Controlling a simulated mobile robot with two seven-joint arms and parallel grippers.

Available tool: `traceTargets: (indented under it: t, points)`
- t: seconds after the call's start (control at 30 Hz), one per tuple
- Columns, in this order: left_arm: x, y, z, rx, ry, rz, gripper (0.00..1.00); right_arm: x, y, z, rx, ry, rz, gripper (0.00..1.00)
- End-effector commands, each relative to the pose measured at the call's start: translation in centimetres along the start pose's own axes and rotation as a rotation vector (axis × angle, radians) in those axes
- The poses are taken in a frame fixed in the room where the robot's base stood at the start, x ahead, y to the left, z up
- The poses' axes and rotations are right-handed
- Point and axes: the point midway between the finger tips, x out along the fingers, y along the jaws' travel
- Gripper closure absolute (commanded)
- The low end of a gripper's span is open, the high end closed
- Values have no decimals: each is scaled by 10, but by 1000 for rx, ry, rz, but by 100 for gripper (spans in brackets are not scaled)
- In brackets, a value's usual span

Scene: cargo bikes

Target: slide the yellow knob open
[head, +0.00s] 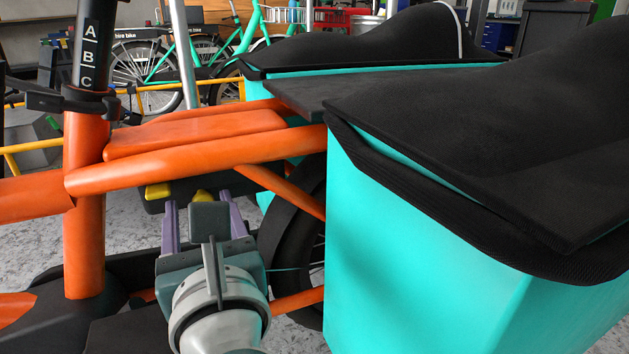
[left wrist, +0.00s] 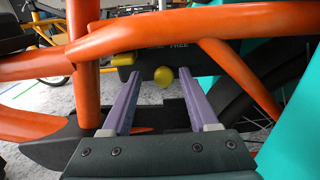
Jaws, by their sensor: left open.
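A round yellow knob (left wrist: 164,77) shows in the left wrist view on the front of a black box (left wrist: 150,57) under the orange frame. The box bears the word FREE. Contact cannot be told. In the head view my left gripper (head: 203,205) is below the orange tube, with yellow patches near its fingers. My right gripper is not in view.
The orange frame (head: 200,160) runs close above my left gripper. A dark wheel (head: 295,235) and the turquoise cargo box (head: 400,260) with its black cover stand to the right. Other bikes (head: 145,62) stand behind.

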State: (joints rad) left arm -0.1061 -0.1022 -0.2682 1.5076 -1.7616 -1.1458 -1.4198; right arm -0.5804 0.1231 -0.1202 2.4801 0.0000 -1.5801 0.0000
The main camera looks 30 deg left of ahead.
Motion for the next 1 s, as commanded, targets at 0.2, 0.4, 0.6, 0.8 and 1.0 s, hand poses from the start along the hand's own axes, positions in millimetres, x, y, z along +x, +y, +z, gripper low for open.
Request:
traceTargets:
  t: [0.2,0.4,0.6,0.8,1.0]
  points:
    - [-13,0,2,1,3,-1,40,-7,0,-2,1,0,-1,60]
    - [-53,0,3,3,4,-2,40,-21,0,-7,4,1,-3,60]
    - [-87,0,2,2,2,0,40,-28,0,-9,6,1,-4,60]
    - [-99,0,0,0,0,0,40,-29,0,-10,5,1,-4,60]
    - [-100,0,0,0,0,0,40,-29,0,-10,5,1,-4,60]
